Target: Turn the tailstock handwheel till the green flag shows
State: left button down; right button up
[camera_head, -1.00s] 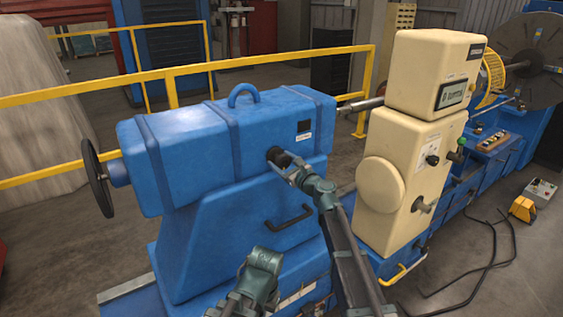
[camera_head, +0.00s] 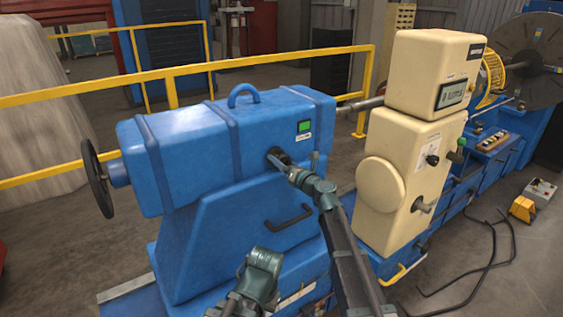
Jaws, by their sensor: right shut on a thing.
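The blue tailstock (camera_head: 200,150) stands left of centre. Its large black handwheel (camera_head: 97,177) is on the left end, with no gripper near it. A small window on the right part of the tailstock shows a green flag (camera_head: 305,126). Below it is a small dark knob (camera_head: 277,155) on the tailstock face. My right gripper (camera_head: 283,165) is at this knob and shut on it; the fingers partly hide it. My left gripper (camera_head: 245,268) is low in front of the tailstock, away from the knob, and its fingers do not show clearly.
A cream housing (camera_head: 400,170) stands close right of my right arm. A yellow rail (camera_head: 190,68) runs behind the tailstock. A dark handle (camera_head: 288,218) is on its front. Black cables (camera_head: 480,265) and a yellow pedal (camera_head: 522,209) lie on the floor at right.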

jog(key=shift+s+f, duration=0.1)
jog(key=shift+s, duration=0.05)
dwell(0.5)
jog(key=o, duration=1.3)
jog(key=v, duration=1.3)
jog(key=shift+s+d, duration=0.25)
jog(key=shift+s, duration=0.05)
